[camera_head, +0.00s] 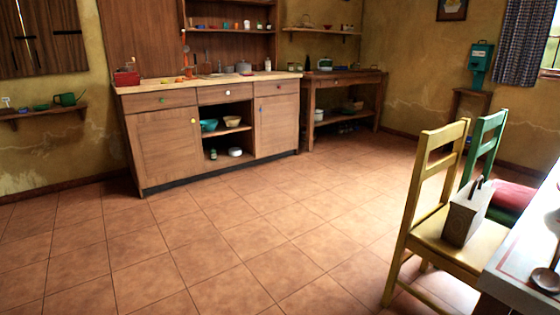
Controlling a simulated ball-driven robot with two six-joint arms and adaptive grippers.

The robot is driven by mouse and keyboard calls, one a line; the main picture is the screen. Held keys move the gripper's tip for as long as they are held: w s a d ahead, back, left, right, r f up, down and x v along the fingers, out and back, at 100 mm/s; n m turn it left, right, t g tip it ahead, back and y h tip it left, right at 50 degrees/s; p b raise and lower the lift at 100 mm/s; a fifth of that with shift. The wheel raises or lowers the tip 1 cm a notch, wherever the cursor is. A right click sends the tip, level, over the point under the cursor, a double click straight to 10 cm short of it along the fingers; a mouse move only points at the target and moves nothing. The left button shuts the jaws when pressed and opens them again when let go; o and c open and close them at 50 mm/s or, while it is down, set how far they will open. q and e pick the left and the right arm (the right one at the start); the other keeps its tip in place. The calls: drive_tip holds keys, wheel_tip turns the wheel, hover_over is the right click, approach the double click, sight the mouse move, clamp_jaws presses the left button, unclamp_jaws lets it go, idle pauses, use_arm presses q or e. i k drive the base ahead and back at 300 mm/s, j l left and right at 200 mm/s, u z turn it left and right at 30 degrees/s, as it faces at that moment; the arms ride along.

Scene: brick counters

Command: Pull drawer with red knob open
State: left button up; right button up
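A wooden counter cabinet (165,143) stands against the far wall. Each has a small knob; the knobs are too small here to be sure which one is red. Neither of my grippers is in view.
Open tiled floor (230,230) lies before the cabinet. A yellow chair (437,170) holding a box (465,215), a green chair (490,130) and a table (525,255) stand at the right. A wooden side table (345,78) adjoins the cabinet. A wall shelf (45,112) is at the left.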

sight(265, 85)
drive_tip(key=i, duration=2.15)
drive_tip(key=i+l+u, duration=0.1)
drive_tip(key=i, duration=1)
drive_tip(key=i+l, duration=0.1)
drive_tip(key=i, duration=1)
drive_tip(key=i+l, duration=0.1)
drive_tip(key=i, duration=0.95)
drive_tip(key=j+u, duration=0.05)
